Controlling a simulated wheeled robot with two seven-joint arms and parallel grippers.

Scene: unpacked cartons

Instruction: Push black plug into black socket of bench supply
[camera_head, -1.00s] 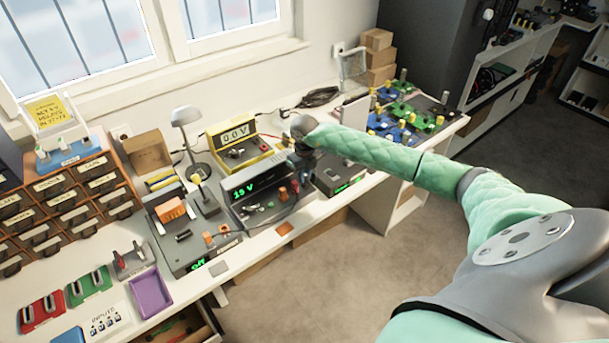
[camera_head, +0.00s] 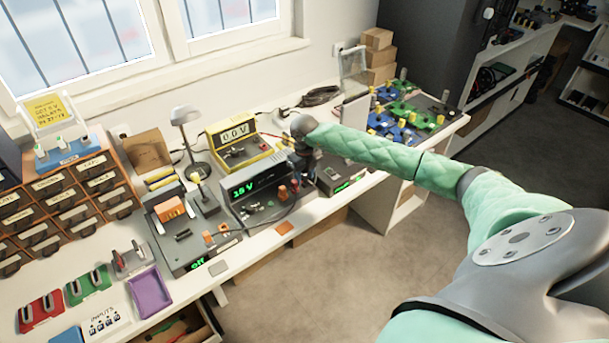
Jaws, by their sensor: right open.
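The bench supply (camera_head: 232,184) is a dark grey box with a lit green display that seems to read 15 V. It stands mid-bench, with small knobs and red or orange fittings low on its front. A thin dark lead (camera_head: 291,211) loops in front of it. My right gripper (camera_head: 302,172) points down at the supply's right end, close to its red fittings. It is open, but its fingers are small and dark here, and I cannot see what lies between them. I cannot make out the black plug or the black socket. My left gripper is out of view.
A yellow meter (camera_head: 229,137) stands behind the supply, and a desk lamp (camera_head: 187,132) behind left. A grey unit (camera_head: 186,250) reading "off" is left of it; another small unit (camera_head: 334,183) is right. A purple tray (camera_head: 150,293) lies near the front edge.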

